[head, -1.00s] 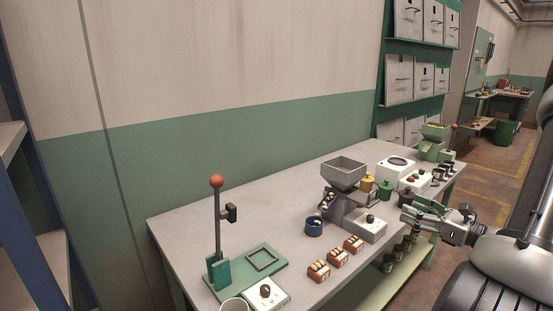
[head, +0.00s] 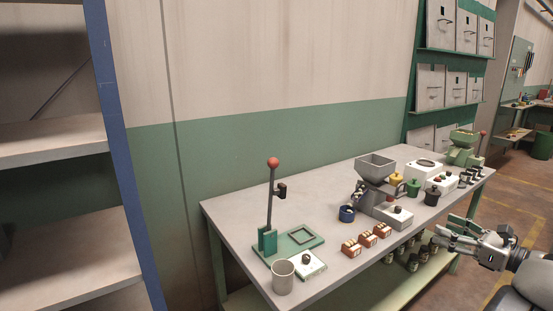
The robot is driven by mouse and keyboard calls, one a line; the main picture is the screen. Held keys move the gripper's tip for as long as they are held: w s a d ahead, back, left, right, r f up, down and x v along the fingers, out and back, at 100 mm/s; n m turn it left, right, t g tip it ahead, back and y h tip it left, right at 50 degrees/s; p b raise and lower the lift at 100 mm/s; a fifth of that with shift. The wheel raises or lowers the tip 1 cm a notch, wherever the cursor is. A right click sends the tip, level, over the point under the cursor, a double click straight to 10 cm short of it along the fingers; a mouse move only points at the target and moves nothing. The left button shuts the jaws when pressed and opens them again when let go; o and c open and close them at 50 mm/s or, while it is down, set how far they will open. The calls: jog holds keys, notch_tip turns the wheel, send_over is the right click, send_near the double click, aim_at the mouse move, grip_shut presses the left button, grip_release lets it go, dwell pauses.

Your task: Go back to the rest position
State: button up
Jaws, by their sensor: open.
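My gripper (head: 448,233) is at the lower right of the head view, in front of the workbench (head: 232,220). Its fingers point left toward the bench's front edge. It is open, and nothing shows between its fingers. The grey hopper (head: 375,168) on its stand is on the bench, left of and beyond my gripper.
A shelf rack (head: 60,140) stands left. Floor is clear at right.

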jog(key=s+a+n+g+h, duration=0.1)
jog(key=s+a+n+g, duration=0.2)
jog(key=s+n+g, duration=0.5)
jog(key=s+a+n+g, duration=0.3)
jog(key=s+n+g, duration=0.35)
jog(key=s, duration=0.35)
notch_tip(320, 180, up, 8)
jog(key=d+n+h, duration=0.3)
jog(key=n+h, duration=0.5)
jog(key=n, duration=0.1)
jog(key=a+r+n+t+h, duration=0.1)
jog(key=a+r+n+t, duration=0.3)
jog(key=r, duration=0.5)
jog(key=shift+w+a+n, duration=0.3)
jog(key=shift+a+n, duration=0.35)
jog(key=shift+a, duration=0.45)
